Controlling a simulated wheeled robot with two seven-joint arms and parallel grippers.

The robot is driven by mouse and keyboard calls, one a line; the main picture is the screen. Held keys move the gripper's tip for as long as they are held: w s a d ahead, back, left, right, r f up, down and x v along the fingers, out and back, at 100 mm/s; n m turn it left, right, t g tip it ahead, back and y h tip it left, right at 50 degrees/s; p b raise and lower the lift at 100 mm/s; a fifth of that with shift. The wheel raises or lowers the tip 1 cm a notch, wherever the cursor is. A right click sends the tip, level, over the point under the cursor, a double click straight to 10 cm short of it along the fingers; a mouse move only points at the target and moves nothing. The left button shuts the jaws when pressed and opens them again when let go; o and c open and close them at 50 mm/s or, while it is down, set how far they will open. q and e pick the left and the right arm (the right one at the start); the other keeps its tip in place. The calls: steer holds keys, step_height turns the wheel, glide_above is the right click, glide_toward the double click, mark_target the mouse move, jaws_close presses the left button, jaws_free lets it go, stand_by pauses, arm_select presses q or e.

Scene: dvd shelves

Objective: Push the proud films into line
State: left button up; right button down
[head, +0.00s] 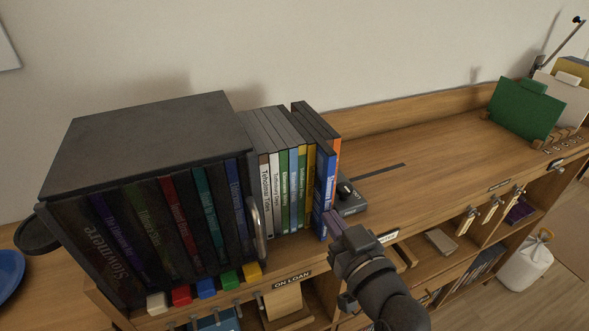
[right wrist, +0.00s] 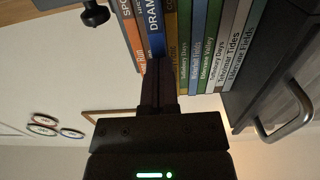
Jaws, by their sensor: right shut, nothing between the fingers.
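A row of upright film cases (head: 283,190) stands right of a black cabinet (head: 150,130). At its right end a blue case (head: 325,183), lettered DRAMA in the right wrist view (right wrist: 154,30), appears to stand forward of the paler spines beside it. An orange case (head: 337,155) is partly hidden behind it. My right gripper (head: 332,221) is shut and empty, its fingertips at the lower part of the blue spine. In the right wrist view the fingers (right wrist: 157,68) point at the blue spine; I cannot tell whether they touch. My left gripper is not in view.
The cabinet's metal handle (head: 257,228) sticks out left of the row. A dark device with a knob (head: 347,193) sits right of the row. Coloured blocks (head: 206,287) line the front edge. The wooden top (head: 430,150) farther right is mostly clear, up to a green folder (head: 527,108).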

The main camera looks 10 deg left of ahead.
mark_target(324, 209)
steer(key=shift+b+x, duration=0.4)
steer(key=shift+x, duration=1.35)
steer(key=shift+p+v, duration=0.9)
steer(key=shift+v, duration=0.2)
steer(key=p+v, duration=0.4)
steer(key=v, duration=0.5)
